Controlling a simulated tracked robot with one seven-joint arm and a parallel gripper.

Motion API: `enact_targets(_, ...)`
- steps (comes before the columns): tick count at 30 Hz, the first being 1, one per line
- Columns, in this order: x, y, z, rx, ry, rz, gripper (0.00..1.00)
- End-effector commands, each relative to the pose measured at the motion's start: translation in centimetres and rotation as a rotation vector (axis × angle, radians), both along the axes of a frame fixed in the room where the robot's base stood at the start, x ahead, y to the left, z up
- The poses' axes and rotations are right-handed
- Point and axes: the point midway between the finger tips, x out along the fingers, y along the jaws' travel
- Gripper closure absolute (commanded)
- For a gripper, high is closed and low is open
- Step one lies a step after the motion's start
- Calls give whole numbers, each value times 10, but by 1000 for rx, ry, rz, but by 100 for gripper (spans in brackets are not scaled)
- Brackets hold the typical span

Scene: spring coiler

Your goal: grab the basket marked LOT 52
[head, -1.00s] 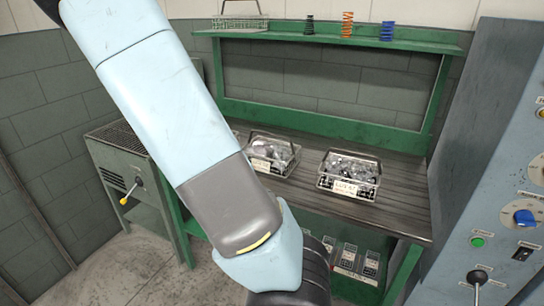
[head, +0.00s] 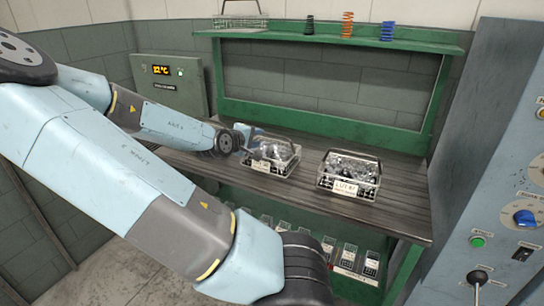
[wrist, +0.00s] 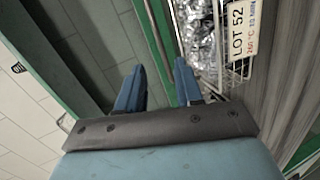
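The basket marked LOT 52 (wrist: 236,32) shows its label at the upper right of the wrist view, with shiny metal pieces inside. In the head view it appears to be the left wire basket (head: 272,160) on the bench, its label too small to read. My gripper (head: 252,136) is at this basket's left rear side. In the wrist view its two blue fingers (wrist: 158,86) are apart with nothing clearly between them. The right finger is close to the basket's wire edge. I cannot tell whether they touch. A bit of wire shows left of the gripper.
A second filled wire basket (head: 349,176) with a different label stands to the right on the slatted bench (head: 400,205). The green shelf (head: 340,38) above holds an empty basket (head: 240,22) and several springs. A grey machine (head: 490,170) stands at the right.

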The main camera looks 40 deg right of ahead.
Motion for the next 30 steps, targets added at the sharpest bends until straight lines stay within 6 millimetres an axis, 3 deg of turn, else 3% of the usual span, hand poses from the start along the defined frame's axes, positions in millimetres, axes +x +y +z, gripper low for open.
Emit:
enact_targets(18, 16, -51, -18, 2, -1, -2, 64)
enact_targets(30, 22, -65, -24, 2, -2, -3, 64)
